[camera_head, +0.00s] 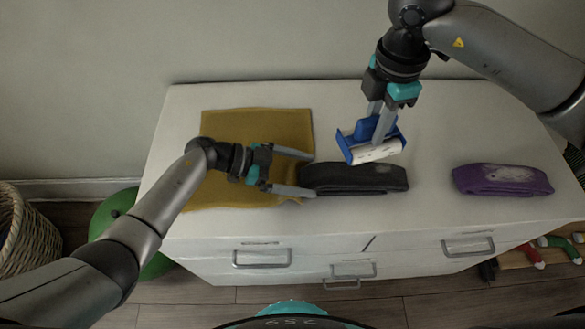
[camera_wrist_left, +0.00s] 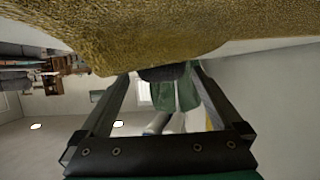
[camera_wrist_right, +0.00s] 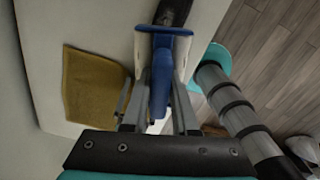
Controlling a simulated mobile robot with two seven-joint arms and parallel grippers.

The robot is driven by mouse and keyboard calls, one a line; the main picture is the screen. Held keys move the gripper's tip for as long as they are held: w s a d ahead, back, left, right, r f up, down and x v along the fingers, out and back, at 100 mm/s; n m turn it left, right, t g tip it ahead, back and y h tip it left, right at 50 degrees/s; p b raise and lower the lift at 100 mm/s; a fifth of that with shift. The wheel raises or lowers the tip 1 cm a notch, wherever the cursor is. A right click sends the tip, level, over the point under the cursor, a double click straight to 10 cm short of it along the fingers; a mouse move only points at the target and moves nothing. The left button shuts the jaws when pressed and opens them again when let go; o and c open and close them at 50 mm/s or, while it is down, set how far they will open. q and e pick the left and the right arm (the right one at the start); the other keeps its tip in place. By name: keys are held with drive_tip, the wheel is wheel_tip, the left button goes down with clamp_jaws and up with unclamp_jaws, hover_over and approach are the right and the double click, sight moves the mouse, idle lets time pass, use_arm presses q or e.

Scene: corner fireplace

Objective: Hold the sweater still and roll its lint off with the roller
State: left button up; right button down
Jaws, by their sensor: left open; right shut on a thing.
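A folded black sweater (camera_head: 355,178) lies near the front of the white dresser top. Some faint pale specks seem to show on it. My left gripper (camera_head: 313,174) is open, its two fingers on either side of the sweater's left end. In the left wrist view a dark bit of the sweater (camera_wrist_left: 163,73) shows between the fingers. My right gripper (camera_head: 380,122) is shut on the blue handle of the lint roller (camera_head: 376,152). The roller's white head is just above the sweater's back edge; contact cannot be told. The roller also shows in the right wrist view (camera_wrist_right: 162,75).
A folded purple sweater (camera_head: 502,180) with a whitish patch lies to the right. A mustard cloth (camera_head: 225,125) lies flat under my left gripper. The white dresser (camera_head: 330,225) has drawers with handles. A green round thing (camera_head: 155,265) and a wicker basket (camera_head: 25,240) stand at left.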

use_arm(q)
drive_tip(key=c, duration=1.5)
